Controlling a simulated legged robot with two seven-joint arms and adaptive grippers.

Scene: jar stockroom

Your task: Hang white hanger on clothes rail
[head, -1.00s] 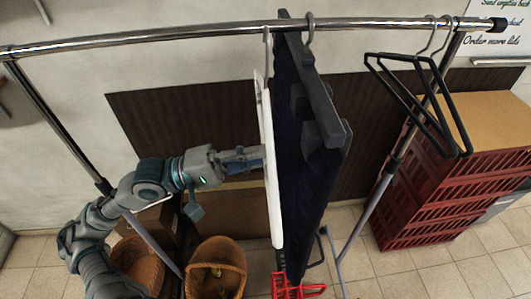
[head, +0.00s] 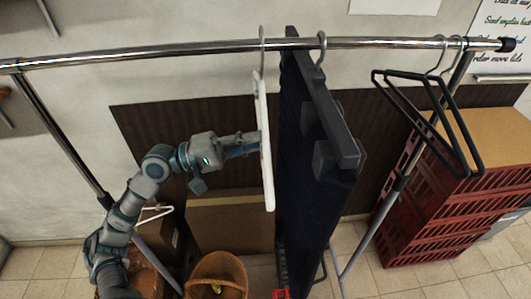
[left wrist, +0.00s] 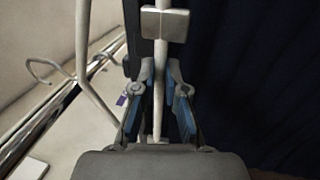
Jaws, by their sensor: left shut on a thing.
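The white hanger (head: 267,165) hangs nearly edge-on in the head view, just left of the dark blue hanging piece. My left gripper (head: 256,143) is shut on its white bar, which also shows between the fingers in the left wrist view (left wrist: 158,88). The hanger's hook (head: 262,60) crosses the clothes rail (head: 180,52) in the head view, its top a little above it. I cannot tell whether the hook rests on the rail. The rail runs diagonally at left in the left wrist view (left wrist: 62,98). My right gripper is out of view.
The dark blue piece (head: 305,190) hangs close right of the white hanger. Black hangers (head: 425,82) hang at the rail's right end. Red crates (head: 430,210) stand at right, a basket (head: 216,275) and cardboard box (head: 230,222) below. The rail's left stretch is clear.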

